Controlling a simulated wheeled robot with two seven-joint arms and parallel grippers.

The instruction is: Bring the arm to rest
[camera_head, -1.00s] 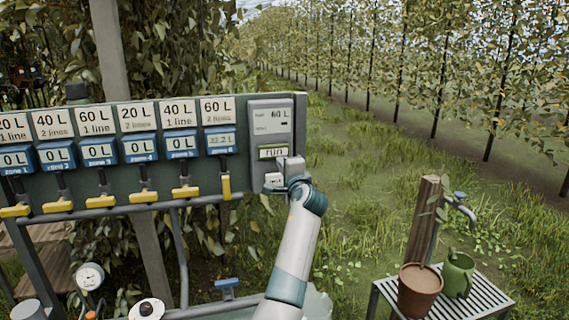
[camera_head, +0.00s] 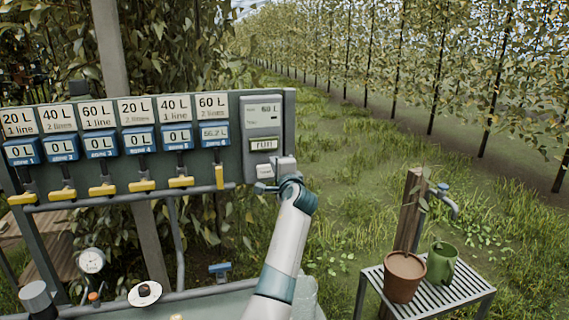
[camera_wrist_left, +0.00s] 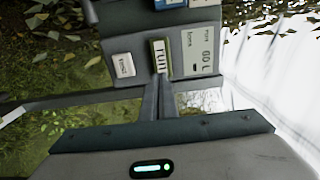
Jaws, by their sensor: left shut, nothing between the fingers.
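My left arm (camera_head: 285,250) rises from the bottom middle of the head view. My left gripper (camera_head: 278,172) is at the lower right of the control panel (camera_head: 240,140), just in front of the controller box (camera_head: 262,112). In the left wrist view its two fingers (camera_wrist_left: 161,82) are shut together and hold nothing. Their tips appear close below the run button (camera_wrist_left: 159,56), with the reset button (camera_wrist_left: 123,66) to the left. I cannot tell whether they touch the box. The run button also shows in the head view (camera_head: 263,144). My right gripper is out of view.
Several yellow valve handles (camera_head: 141,186) line the panel; the rightmost (camera_head: 220,178) hangs vertical. A gauge (camera_head: 91,261) stands lower left. A slatted stand (camera_head: 430,298) holds a brown pot (camera_head: 404,277) and a green can (camera_head: 442,262). Grass beyond is open.

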